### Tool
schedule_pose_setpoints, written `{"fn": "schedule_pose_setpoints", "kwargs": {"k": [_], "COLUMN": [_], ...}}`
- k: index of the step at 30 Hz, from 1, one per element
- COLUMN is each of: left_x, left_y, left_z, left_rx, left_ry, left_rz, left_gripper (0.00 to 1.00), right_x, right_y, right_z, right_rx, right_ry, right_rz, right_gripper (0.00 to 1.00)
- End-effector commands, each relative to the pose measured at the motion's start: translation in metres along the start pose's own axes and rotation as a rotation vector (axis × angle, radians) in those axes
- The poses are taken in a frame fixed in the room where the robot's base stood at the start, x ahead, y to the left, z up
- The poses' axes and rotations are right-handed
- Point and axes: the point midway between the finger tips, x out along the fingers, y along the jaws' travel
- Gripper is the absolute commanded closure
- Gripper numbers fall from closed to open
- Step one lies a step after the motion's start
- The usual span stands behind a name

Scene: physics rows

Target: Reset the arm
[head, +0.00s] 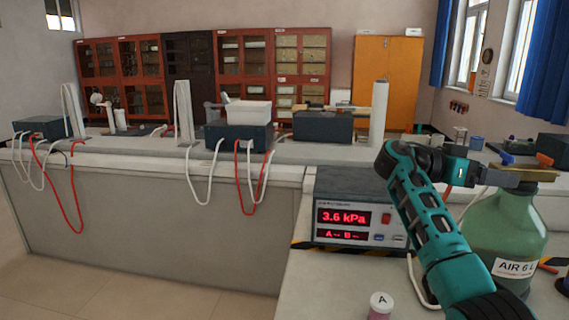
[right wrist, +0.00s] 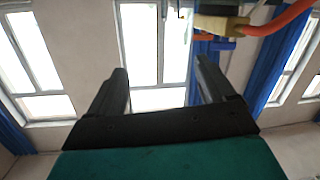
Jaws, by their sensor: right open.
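My right arm, teal and black, rises from the lower right in the head view and bends toward the right. My right gripper (head: 505,177) is beside the brass-coloured top (head: 535,173) of the green bottle (head: 505,235) labelled "AIR 6 L"; I cannot tell whether they touch. In the right wrist view my right gripper (right wrist: 160,82) is open, with its two dark fingers apart and nothing between them but window and wall behind. A brass-coloured fitting (right wrist: 220,25) with an orange tube shows beyond the fingers at upper right. My left gripper is not in view.
A pressure meter (head: 345,222) reading "3.6 kPa" stands left of my right arm. Another bench (head: 150,180) with boxes and hanging red and white leads runs behind. The floor (head: 120,280) at left is clear.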

Motion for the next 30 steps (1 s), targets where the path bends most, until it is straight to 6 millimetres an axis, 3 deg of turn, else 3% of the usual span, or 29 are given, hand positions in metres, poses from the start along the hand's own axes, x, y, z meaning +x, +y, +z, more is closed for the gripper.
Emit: {"fn": "schedule_pose_setpoints", "kwargs": {"k": [1,8,14,18,24,30], "left_x": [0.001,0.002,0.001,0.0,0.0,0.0], "left_y": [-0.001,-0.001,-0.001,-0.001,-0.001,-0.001], "left_z": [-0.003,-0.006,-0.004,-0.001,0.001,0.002], "left_rx": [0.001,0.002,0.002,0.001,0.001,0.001], "left_ry": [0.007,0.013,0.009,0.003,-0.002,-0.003], "left_rz": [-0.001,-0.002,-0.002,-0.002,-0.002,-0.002], "left_gripper": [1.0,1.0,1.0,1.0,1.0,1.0], "right_x": [0.001,-0.004,-0.02,-0.038,-0.07,-0.101], "right_y": [-0.003,0.001,0.035,0.074,0.142,0.205], "right_z": [0.027,0.153,0.259,0.32,0.378,0.402], "right_rx": [-0.052,-0.326,-0.574,-0.728,-0.904,-1.014], "right_ry": [-0.028,-0.178,-0.306,-0.387,-0.482,-0.545], "right_rz": [-0.039,-0.279,-0.531,-0.719,-0.985,-1.212], "right_gripper": [0.17,0.17,0.17,0.17,0.17,0.17]}}
